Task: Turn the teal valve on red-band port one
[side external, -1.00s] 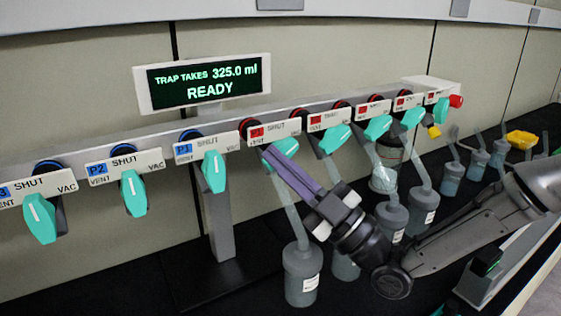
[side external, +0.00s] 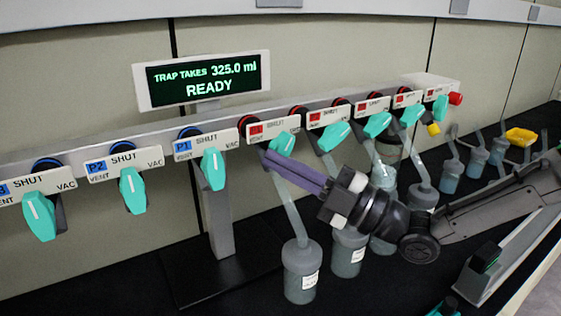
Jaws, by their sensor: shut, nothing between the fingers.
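The teal valve (side external: 284,143) on the first red-band port hangs below its plate (side external: 272,130), in the side external view. The plate has a red label and reads SHUT, with VENT at its left end. The valve's handle leans down and to the left. My gripper (side external: 267,156) is shut and empty. Its long fingers come in from the lower right, and their tips are at the left edge of this valve's lower end. I cannot tell whether they touch it. The fingers partly cover the glass tube below the port.
Blue-band ports with teal valves (side external: 214,169) stand to the left. More red-band ports with valves (side external: 333,136) continue right. A display (side external: 205,79) reads READY, 325.0 ml.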

